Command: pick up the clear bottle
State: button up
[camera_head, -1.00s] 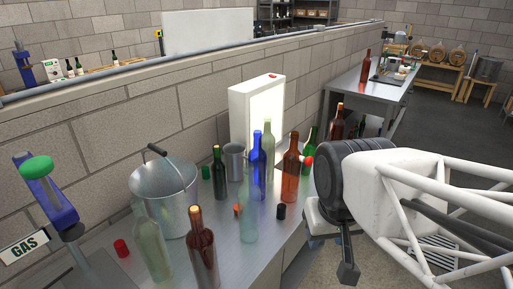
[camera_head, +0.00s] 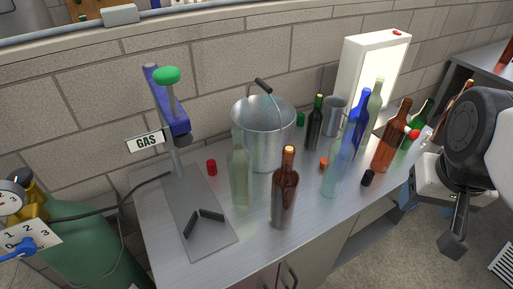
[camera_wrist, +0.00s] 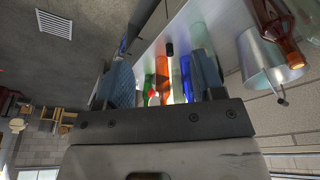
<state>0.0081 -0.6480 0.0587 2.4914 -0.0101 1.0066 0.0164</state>
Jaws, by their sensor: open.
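Several pale bottles stand upright on the metal bench. A clear, faintly blue bottle (camera_head: 333,174) stands near the bench's front edge in the head view. A colourless-looking, slightly greenish bottle (camera_head: 240,178) stands further left, in front of the bucket. A taller pale green bottle (camera_head: 376,95) is behind, by the light box. I cannot tell for certain which one is meant. My gripper (camera_wrist: 163,78) is open and empty; in the head view it is at the right, off the bench's front edge, apart from the bottles. In the wrist view the bottles show beyond its fingers.
A brown bottle (camera_head: 284,190) stands between the two clearer ones. A blue bottle (camera_head: 359,125) and an orange-brown bottle (camera_head: 391,140) crowd the right. The metal bucket (camera_head: 263,135), lit box (camera_head: 368,75), loose caps and green-handled corker (camera_head: 167,76) stand around. The bench's front left is partly clear.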

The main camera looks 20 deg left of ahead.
jog(key=w+a+n+t, duration=0.2)
jog(key=w+a+t, duration=0.2)
jog(key=w+a, duration=0.45)
jog(key=w+a+n+t+y, duration=0.1)
jog(key=w+a+y, duration=0.1)
jog(key=a, duration=0.3)
jog(key=w+a+r+n+t+y, duration=0.1)
jog(key=w+a+n+y, duration=0.1)
jog(key=a, duration=0.3)
jog(key=w+a+n+t+y, duration=0.1)
jog(key=w+a+t+y, duration=0.1)
jog(key=a, duration=0.4)
jog(key=shift+w+r+n, duration=0.2)
jog(key=shift+w+n, duration=0.1)
jog(key=shift+w, duration=0.25)
jog(key=s+a+n+y, duration=0.2)
jog(key=a+y, duration=0.2)
jog(key=a, duration=0.5)
send_near(241, 139)
jog(key=w+a, duration=0.1)
jog(key=w+a+f, duration=0.1)
jog(key=shift+w+a+f+n+y, duration=0.2)
jog(key=shift+w+a+n+y, duration=0.1)
jog(key=shift+w, duration=0.1)
jog(key=shift+w, duration=0.1)
jog(key=shift+x, duration=1.2)
